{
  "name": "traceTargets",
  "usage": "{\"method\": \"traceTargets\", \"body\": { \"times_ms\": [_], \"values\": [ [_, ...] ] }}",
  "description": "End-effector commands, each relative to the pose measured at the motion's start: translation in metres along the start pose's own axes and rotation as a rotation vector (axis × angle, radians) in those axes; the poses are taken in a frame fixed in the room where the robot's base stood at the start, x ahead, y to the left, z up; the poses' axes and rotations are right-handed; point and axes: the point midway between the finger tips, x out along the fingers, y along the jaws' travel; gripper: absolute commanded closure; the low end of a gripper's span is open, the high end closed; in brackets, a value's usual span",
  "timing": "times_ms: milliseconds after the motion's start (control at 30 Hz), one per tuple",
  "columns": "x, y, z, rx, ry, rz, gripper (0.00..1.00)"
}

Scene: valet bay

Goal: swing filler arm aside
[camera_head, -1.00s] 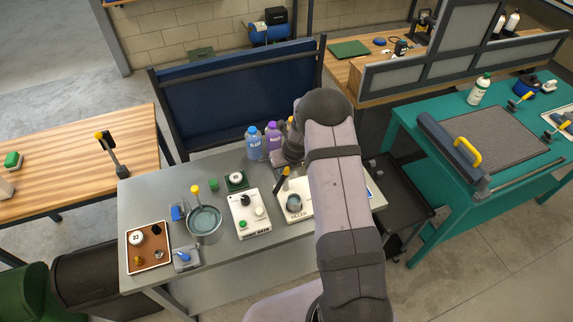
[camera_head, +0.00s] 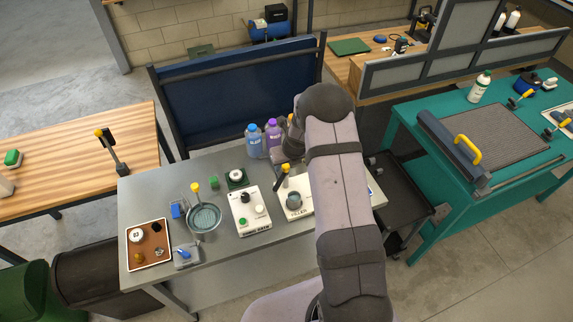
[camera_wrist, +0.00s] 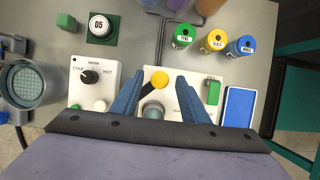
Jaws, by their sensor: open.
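The filler is a white box (camera_head: 300,210) at the right of the grey bench, with a dark filler arm (camera_wrist: 150,88) that ends in a yellow knob (camera_wrist: 159,79). A grey-blue cup (camera_head: 293,201) sits on the filler. It shows partly in the wrist view (camera_wrist: 152,112), below the knob. My gripper (camera_wrist: 161,80) is open, its two blue fingers on either side of the knob in the wrist view. I cannot tell whether they touch it or are still above it. In the head view my arm hides the fingers and the filler's right side.
A white control box (camera_head: 249,213) with a hot-cold dial stands left of the filler. A round basin (camera_head: 205,218) and a brown tray (camera_head: 149,243) lie further left. Blue (camera_head: 254,142) and purple (camera_head: 273,137) bottles stand behind. Several coloured-cap bottles (camera_wrist: 215,40) are at upper right in the wrist view.

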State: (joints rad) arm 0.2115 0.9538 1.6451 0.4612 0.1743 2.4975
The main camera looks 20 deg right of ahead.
Motion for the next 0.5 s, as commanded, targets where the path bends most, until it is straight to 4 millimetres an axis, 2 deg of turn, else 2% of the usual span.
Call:
{"method": "traceTargets", "body": {
  "times_ms": [500],
  "values": [
    [-0.056,0.000,-0.001,0.001,0.000,0.000,0.59]
  ]
}}
